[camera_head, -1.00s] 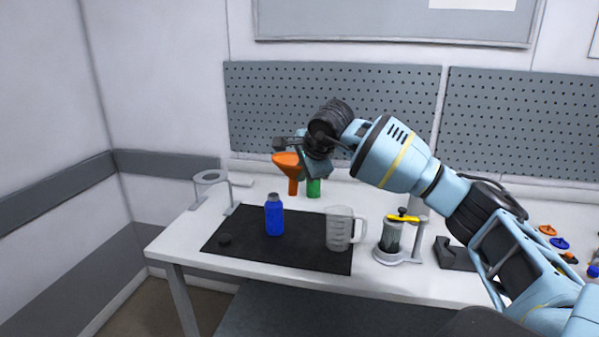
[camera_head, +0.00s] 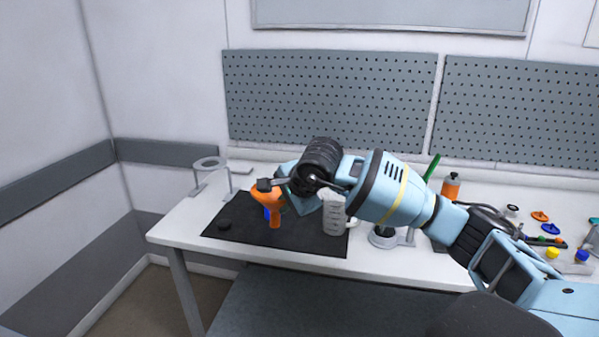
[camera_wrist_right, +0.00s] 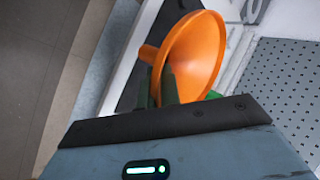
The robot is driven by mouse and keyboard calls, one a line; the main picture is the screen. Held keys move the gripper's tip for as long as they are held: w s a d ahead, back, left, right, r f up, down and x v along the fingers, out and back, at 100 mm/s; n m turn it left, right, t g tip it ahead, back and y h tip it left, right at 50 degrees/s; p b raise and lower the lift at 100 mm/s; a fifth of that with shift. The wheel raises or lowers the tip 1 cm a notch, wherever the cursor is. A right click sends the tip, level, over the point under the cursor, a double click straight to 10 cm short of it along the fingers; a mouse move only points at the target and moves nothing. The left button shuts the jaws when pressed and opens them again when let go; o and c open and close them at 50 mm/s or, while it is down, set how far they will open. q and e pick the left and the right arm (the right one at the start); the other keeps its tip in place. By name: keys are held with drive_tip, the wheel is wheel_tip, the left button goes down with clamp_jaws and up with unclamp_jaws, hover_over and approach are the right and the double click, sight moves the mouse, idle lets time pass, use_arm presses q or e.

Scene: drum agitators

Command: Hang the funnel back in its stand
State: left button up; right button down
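The orange funnel (camera_head: 266,203) is in my right gripper (camera_head: 272,187), above the black mat, with its spout pointing down in the head view. My left gripper is not in view.
A blue bottle (camera_head: 266,213) is mostly hidden behind the funnel. An orange bottle (camera_head: 451,187) and small coloured parts lie at right.

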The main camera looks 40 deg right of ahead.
drive_tip(key=s+a+f+n+y, duration=0.1)
drive_tip(key=s+a+f, duration=0.3)
drive_tip(key=s+a, duration=0.2)
drive_tip(key=s+a+f+n+y, duration=0.1)
drive_tip(key=s+a+f+n, duration=0.1)
drive_tip(key=s+a+f, duration=0.3)
drive_tip(key=s+a, duration=0.2)
drive_tip(key=s, duration=0.2)
